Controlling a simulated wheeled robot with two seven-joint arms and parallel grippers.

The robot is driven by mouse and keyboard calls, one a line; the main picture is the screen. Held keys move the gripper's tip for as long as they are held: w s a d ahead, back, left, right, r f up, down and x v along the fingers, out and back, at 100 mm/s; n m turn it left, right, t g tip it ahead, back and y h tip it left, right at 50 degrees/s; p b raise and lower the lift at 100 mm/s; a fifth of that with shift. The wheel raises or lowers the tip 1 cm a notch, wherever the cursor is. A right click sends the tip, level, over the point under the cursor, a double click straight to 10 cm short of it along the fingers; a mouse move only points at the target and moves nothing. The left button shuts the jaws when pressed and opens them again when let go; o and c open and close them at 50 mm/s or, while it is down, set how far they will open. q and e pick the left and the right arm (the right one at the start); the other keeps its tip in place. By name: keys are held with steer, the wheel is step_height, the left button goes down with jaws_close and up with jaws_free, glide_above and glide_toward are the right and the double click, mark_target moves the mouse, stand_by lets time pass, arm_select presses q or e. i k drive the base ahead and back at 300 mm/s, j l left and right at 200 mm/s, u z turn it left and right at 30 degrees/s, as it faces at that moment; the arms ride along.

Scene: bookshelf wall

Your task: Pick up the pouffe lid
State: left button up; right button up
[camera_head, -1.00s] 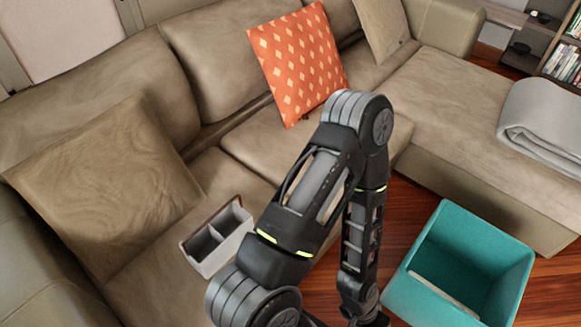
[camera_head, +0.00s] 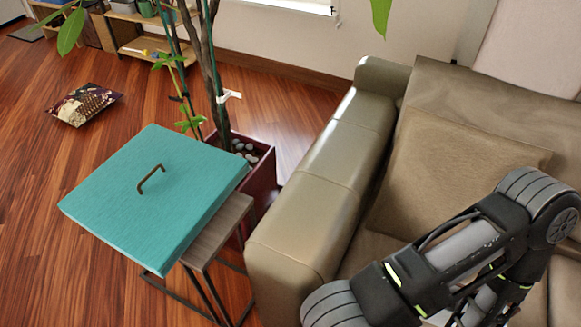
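The pouffe lid (camera_head: 110,205) is a flat, square, teal slab with a thin dark handle (camera_head: 151,179) standing up from its top. It lies on a small side table (camera_head: 222,228) with a wooden top and dark metal legs, and it overhangs the table toward the left. One of my arms shows at the lower right in front of the sofa, well apart from the lid. Neither of my grippers is in the picture.
The tan sofa (camera_head: 305,215) stands right of the side table, its armrest close by. A potted plant in a dark red planter (camera_head: 262,180) is behind the table. A patterned cushion (camera_head: 85,104) lies on the wooden floor. Open floor extends left of the lid.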

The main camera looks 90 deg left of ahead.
mark_target(150, 200)
steer(key=u, duration=3.95)
steer(key=i+j+u, duration=0.15)
steer(key=j, duration=0.35)
steer(key=i+j+u, duration=0.15)
steer(key=i+j, duration=0.2)
steer(key=i+j+u, duration=0.2)
steer(key=j, duration=0.3)
steer(key=i, duration=0.1)
